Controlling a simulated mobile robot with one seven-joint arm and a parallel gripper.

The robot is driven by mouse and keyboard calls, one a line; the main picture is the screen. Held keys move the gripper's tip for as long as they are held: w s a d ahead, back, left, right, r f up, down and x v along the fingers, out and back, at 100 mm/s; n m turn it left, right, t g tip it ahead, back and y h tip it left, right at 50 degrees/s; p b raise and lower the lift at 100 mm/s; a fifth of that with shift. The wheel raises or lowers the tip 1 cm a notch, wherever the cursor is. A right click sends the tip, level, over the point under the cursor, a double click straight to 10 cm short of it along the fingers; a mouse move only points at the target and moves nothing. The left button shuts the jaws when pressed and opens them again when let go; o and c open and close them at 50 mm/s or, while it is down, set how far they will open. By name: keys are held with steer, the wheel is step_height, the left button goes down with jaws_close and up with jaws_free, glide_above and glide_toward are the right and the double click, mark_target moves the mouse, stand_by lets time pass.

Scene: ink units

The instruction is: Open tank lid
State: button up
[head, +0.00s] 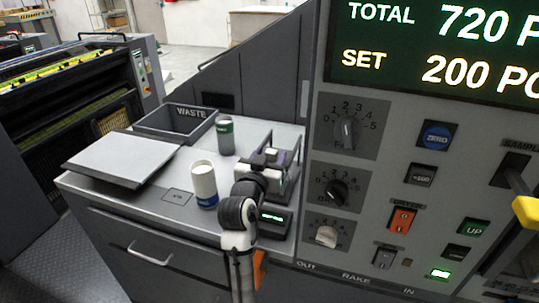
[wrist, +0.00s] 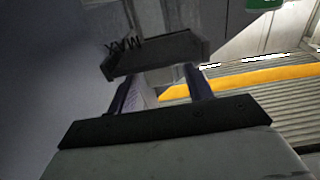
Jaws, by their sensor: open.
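My gripper (head: 272,157) is at the right end of the grey counter, over a small dark unit (head: 288,186) that it partly hides. I cannot tell for sure that this unit is the tank. In the wrist view my gripper's two fingers (wrist: 172,88) are apart. Just beyond them is a dark, flat piece (wrist: 160,56) with raised ends, perhaps the lid or its handle. Whether the fingers touch the dark piece cannot be told. No raised lid is visible.
A white cup with a blue base (head: 204,186) and a grey-green can (head: 225,137) stand left of my arm. The WASTE bin (head: 168,134) and a flat grey panel (head: 122,158) are farther left. The control panel with knobs (head: 346,132) rises close on the right.

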mark_target(273, 151)
jaws_close()
steer(key=shift+b+x, duration=0.3)
steer(key=shift+x, duration=1.7)
jaws_free()
steer(key=shift+s, duration=0.15)
steer(key=b+v, duration=0.4)
steer(key=v, duration=0.9)
steer(key=shift+s+a, duration=0.15)
steer(key=shift+s, duration=0.15)
